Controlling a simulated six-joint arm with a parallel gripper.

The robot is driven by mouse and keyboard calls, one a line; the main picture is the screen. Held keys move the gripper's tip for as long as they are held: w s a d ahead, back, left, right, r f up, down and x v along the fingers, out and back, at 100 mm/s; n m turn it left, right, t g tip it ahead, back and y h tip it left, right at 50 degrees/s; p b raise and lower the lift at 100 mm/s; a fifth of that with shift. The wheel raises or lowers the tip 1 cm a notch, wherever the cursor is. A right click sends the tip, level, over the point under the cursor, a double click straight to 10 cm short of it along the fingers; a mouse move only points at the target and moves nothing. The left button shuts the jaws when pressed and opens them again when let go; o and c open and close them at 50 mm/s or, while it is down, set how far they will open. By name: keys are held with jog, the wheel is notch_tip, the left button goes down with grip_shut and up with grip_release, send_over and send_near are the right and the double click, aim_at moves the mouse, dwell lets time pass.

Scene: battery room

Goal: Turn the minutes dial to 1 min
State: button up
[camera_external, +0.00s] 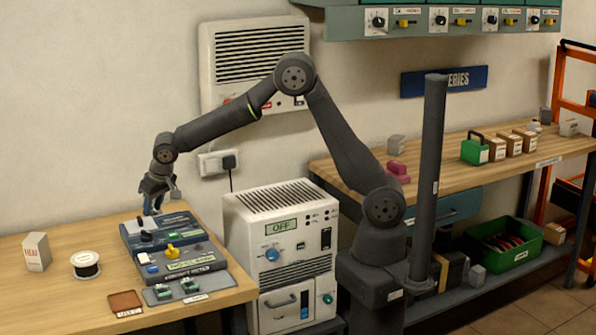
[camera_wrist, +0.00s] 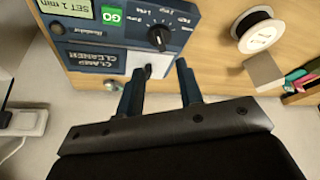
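The blue clamp cleaner shows in the wrist view (camera_wrist: 125,52), with a display (camera_wrist: 68,8) reading "SET 1 min" and a green GO button (camera_wrist: 112,16). A black dial (camera_wrist: 158,38) with a white pointer and small scale print sits on its panel; the print is too small to read surely. In the external view the cleaner (camera_external: 165,228) lies at the table's back right. My gripper (camera_wrist: 160,68) is open, its fingers apart and empty, short of the dial in the picture. A small black part (camera_wrist: 147,70) on a white panel shows between the fingertips. In the external view my gripper (camera_external: 153,207) hangs over the cleaner's back edge.
A second grey device (camera_external: 180,263) with a yellow knob lies in front of the cleaner. A wire spool (camera_external: 86,264) and a small white box (camera_external: 37,251) stand to the left. A white cabinet (camera_external: 280,240) reading OFF stands right of the table. A wall socket (camera_external: 217,163) is behind.

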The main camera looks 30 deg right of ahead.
aim_at(147, 232)
jog(key=v, duration=0.8)
jog(key=shift+r, duration=0.2)
jog(key=shift+f, duration=0.1)
jog(key=x, duration=1.7)
jog(key=shift+f, duration=0.1)
